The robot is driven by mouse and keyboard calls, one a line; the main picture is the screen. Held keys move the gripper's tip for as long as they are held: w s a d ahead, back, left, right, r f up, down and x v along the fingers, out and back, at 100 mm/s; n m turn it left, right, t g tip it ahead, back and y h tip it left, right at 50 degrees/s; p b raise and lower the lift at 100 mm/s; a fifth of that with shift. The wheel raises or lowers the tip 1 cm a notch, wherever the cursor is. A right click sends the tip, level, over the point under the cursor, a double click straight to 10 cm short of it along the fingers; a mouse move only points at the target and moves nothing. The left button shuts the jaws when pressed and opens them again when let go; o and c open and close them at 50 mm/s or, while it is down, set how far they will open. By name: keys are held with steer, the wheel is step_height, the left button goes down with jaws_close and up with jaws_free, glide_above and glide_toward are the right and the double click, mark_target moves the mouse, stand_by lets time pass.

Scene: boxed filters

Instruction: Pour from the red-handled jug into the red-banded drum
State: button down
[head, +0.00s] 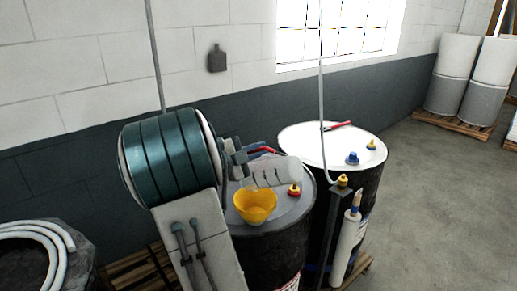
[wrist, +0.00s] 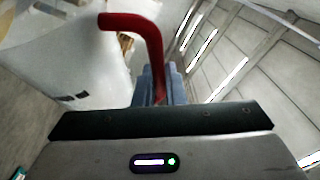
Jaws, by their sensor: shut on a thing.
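The jug (head: 275,174) is pale, with its red handle (head: 262,150) partly hidden by my gripper (head: 258,149). My gripper is shut on the handle and holds the jug tilted well over, above the near drum's lid. In the wrist view the red handle (wrist: 152,40) rises from between the blue-grey fingers (wrist: 160,85), beside the pale jug body (wrist: 80,60). A yellow funnel (head: 255,207) stands on the grey lid of the near drum (head: 262,258), just below the jug. A bit of red shows low on that drum. I cannot make out any liquid stream.
A red and yellow bung (head: 294,190) sits on the near lid. A white-lidded drum (head: 310,143) stands behind, with blue and yellow caps and a red-handled tool. A thin upright pipe (head: 321,90) and a white cylinder (head: 346,245) stand at the right.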

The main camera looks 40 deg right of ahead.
mark_target(273, 160)
steer(key=shift+w+a+n+p, duration=0.15)
steer(key=shift+w+n+p, duration=0.2)
steer(key=shift+p, duration=0.4)
steer(key=shift+s, duration=0.1)
stand_by(3.6)
steer(key=shift+s+d+m, duration=0.2)
steer(key=shift+s+m, duration=0.45)
steer(key=shift+s+d+f+m+y, duration=0.1)
steer(key=shift+s+m+y, duration=0.05)
steer(key=shift+s+m, duration=0.15)
steer(key=shift+s+d+f+m+y, duration=0.1)
steer(key=shift+s+m+y, duration=0.1)
steer(key=shift+s, duration=0.2)
steer(key=shift+s+d+f+m+y, duration=0.2)
steer(key=shift+s+m, duration=0.2)
steer(key=shift+s, duration=0.2)
steer(key=shift+s+d+f+m+y, duration=0.15)
steer(key=shift+s+m, duration=0.25)
steer(key=shift+s, duration=0.35)
steer(key=shift+s+d+f, duration=0.1)
